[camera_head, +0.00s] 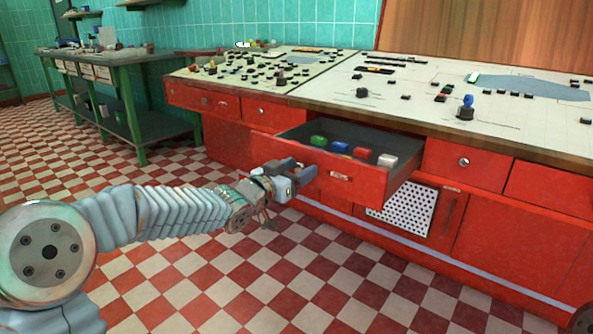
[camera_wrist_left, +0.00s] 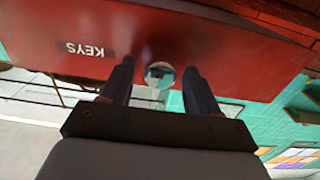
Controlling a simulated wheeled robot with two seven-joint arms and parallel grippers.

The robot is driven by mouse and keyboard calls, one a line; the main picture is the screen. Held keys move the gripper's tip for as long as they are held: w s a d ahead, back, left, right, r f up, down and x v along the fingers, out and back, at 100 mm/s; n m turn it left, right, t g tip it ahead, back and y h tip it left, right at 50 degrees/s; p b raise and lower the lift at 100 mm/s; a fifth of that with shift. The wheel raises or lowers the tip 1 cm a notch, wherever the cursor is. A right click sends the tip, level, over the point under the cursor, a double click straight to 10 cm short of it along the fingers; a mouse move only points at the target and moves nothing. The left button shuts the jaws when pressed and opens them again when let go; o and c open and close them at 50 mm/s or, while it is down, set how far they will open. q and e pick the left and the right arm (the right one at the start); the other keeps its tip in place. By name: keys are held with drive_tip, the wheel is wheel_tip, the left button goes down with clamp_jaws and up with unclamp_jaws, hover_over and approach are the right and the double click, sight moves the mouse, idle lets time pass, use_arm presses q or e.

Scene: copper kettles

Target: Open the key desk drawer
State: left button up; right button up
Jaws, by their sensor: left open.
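The key desk drawer (camera_head: 372,190) is red and stands pulled out from the desk in the head view. Several coloured items, green, blue, red and white, lie inside it. In the left wrist view its front (camera_wrist_left: 220,45) carries an upside-down KEYS label (camera_wrist_left: 84,48) and a round shiny knob (camera_wrist_left: 159,75). My left gripper (camera_head: 300,172) is at the left part of the drawer front. Its fingers are open, one on each side of the knob; I cannot tell whether they touch it. My right gripper is not in view.
The red desk has a pale sloping panel top (camera_head: 345,100) with many small pieces. Shut drawers (camera_head: 463,160) flank the open one. A green workbench (camera_head: 110,62) stands at the back left. The checkered floor (camera_head: 250,285) in front of the desk is clear.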

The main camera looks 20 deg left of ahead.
use_arm(q)
drive_tip(key=p+v, duration=0.1)
drive_tip(key=v, duration=1.2)
drive_tip(key=shift+s, duration=0.4)
drive_tip(key=shift+a, duration=0.1)
drive_tip(key=w+d+f+n+g+y+p, duration=0.1)
drive_tip(key=d+f+n+g, duration=0.15)
drive_tip(key=f, duration=1.05)
drive_tip(key=d+f+n+g+y+p, duration=0.15)
drive_tip(key=d+f+g, duration=0.25)
drive_tip(key=f, duration=0.9)
drive_tip(key=s+d+f+n+g+p, duration=0.1)
drive_tip(key=s+d+f+g, duration=0.3)
drive_tip(key=s+f, duration=0.6)
drive_tip(key=s+d+f+g+p, duration=0.1)
drive_tip(key=s+d+f+g, duration=0.3)
drive_tip(key=s+f, duration=0.6)
drive_tip(key=shift+s+d+n+g, duration=0.2)
drive_tip(key=shift+d+n+g, duration=0.2)
drive_tip(key=shift+g, duration=0.45)
